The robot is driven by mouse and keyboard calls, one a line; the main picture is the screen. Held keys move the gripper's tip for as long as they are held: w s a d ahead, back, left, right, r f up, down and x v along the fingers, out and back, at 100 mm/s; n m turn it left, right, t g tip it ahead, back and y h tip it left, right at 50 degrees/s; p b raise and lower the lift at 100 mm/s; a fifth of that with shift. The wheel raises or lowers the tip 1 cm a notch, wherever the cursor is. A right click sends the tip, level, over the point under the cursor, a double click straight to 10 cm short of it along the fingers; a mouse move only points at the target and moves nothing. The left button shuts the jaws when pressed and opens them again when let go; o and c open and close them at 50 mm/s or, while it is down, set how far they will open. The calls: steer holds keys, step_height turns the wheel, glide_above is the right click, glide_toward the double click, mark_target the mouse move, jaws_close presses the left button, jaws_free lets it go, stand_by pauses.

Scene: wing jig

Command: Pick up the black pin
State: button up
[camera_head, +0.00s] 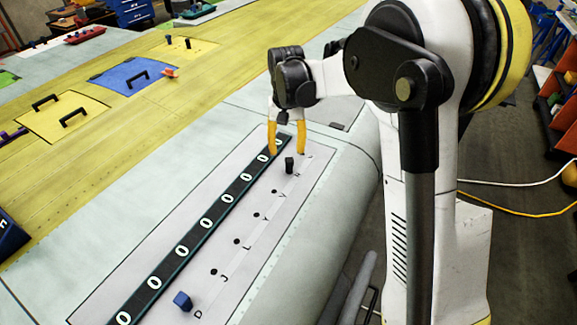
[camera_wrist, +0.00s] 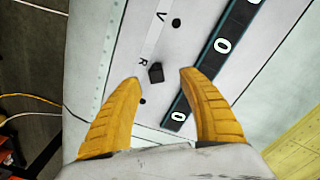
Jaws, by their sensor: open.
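The black pin (camera_head: 289,165) stands upright in the pale panel on the wing, near the far end of a row of lettered holes. In the wrist view the black pin (camera_wrist: 156,72) lies between and slightly beyond my fingertips, closer to the left one. My gripper (camera_head: 287,152) has two yellow fingers pointing down above the panel. The gripper (camera_wrist: 160,75) is open and empty, and neither finger visibly touches the pin.
A blue pin (camera_head: 182,301) stands at the near end of the panel. A dark strip with white zeros (camera_head: 181,250) runs beside the holes. A yellow plate (camera_head: 61,118) and a blue plate (camera_head: 134,74), both with black handles, lie further left. The wing edge falls away at right.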

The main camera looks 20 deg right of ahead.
mark_target(289, 159)
steer(key=f, duration=0.4)
steer(key=d+f+b, duration=0.1)
steer(key=f, duration=0.1)
steer(key=shift+w+f, duration=0.25)
steer(key=shift+w, duration=0.1)
jaws_close()
